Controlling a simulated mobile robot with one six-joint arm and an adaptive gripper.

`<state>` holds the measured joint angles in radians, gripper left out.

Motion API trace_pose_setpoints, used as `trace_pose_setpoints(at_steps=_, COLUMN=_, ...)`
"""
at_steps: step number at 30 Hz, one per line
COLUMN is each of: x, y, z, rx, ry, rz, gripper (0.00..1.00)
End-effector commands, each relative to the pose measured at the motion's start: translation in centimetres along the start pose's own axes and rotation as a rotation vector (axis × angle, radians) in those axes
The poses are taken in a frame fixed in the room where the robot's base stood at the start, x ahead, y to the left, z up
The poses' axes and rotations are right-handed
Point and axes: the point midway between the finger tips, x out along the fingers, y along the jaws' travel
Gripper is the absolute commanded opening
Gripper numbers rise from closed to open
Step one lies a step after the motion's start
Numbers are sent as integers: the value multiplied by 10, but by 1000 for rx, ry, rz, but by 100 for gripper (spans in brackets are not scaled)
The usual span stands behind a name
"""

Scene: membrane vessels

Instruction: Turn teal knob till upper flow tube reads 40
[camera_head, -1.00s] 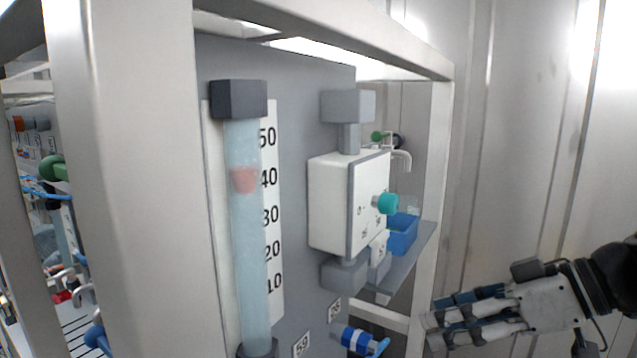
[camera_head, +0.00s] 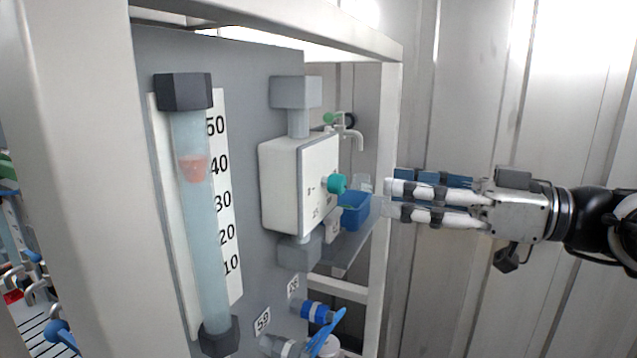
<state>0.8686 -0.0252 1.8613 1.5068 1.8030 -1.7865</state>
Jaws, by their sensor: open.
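The teal knob (camera_head: 337,184) sticks out from the right face of a white valve box (camera_head: 292,186) on the grey panel. The upper flow tube (camera_head: 201,240) stands at the left, with a scale (camera_head: 222,200) marked 10 to 50. Its reddish float (camera_head: 194,168) sits about level with the 40 mark, seen at a slant, so the exact reading is hard to tell. My gripper (camera_head: 388,200) is open and empty to the right of the knob, pointing left at it, with a visible gap between them.
A pale frame post (camera_head: 391,130) stands behind the fingertips. A blue bin (camera_head: 354,212) sits on a shelf behind the valve box. Blue-handled valves (camera_head: 318,312) stick out below. Bare wall (camera_head: 455,90) lies at the right.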

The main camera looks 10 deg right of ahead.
Motion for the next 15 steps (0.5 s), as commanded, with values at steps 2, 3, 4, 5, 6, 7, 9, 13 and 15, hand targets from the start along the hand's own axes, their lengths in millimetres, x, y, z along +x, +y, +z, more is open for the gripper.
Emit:
trace_pose_setpoints(at_steps=2, x=19, y=-1, z=-2, rx=1, ry=1, rz=-7, gripper=44)
trace_pose_setpoints(at_steps=3, x=28, y=-2, z=-2, rx=0, ry=1, rz=-7, gripper=44)
trace_pose_setpoints(at_steps=4, x=34, y=-2, z=-2, rx=0, ry=0, rz=-6, gripper=44)
trace_pose_setpoints(at_steps=5, x=40, y=-2, z=-2, rx=1, ry=0, rz=-7, gripper=44)
trace_pose_setpoints(at_steps=6, x=48, y=-1, z=-2, rx=1, ry=0, rz=-6, gripper=44)
trace_pose_setpoints(at_steps=7, x=53, y=-1, z=-2, rx=1, ry=0, rz=-6, gripper=44)
trace_pose_setpoints(at_steps=9, x=64, y=-1, z=-2, rx=1, ry=0, rz=-4, gripper=44)
trace_pose_setpoints(at_steps=13, x=79, y=0, z=-1, rx=0, ry=0, rz=-3, gripper=44)
trace_pose_setpoints(at_steps=15, x=83, y=0, z=0, rx=1, ry=0, rz=-2, gripper=44)
